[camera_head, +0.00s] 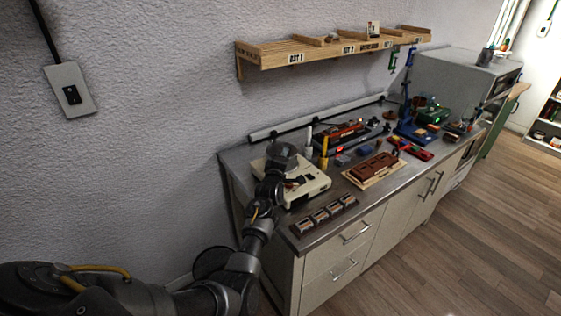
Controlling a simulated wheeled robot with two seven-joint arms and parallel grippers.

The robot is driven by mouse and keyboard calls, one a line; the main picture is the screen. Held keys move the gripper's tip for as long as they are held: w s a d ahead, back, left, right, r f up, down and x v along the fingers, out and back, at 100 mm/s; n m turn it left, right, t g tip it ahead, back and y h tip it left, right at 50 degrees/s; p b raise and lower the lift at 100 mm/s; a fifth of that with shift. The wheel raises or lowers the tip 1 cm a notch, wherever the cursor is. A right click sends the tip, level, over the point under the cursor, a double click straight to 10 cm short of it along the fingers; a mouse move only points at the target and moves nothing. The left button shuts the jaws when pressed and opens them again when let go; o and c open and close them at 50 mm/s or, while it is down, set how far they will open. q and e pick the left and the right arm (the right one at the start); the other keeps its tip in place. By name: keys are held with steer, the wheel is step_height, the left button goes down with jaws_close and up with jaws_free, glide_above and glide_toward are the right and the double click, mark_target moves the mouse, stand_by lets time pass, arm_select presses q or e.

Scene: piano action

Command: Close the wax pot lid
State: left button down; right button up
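A cream-coloured boxy unit (308,187), which may be the wax pot, sits on the near left end of the counter. A dark rounded part (283,151) stands above its back left; I cannot tell whether it is a raised lid or part of my own wrist. My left arm comes in from the lower left and reaches up to this unit. My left gripper (292,182) is over the unit's left side, small and dark. Its fingers are not clear, and I cannot tell whether they touch anything. My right gripper is not in view.
The counter (325,233) holds a row of small dark blocks (325,214) at its front left edge and a brown piece on a wooden board (372,170). A yellow bottle (324,152) stands close behind the unit. A wooden shelf (330,50) hangs above. Tools crowd the back right.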

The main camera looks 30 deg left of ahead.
arm_select(q)
steer(key=shift+s+d, duration=0.2)
steer(key=shift+d, duration=0.15)
steer(key=b+v, duration=0.2)
steer(key=v, duration=0.8)
steer(key=shift+s+a, duration=0.2)
steer(key=shift+a, duration=0.05)
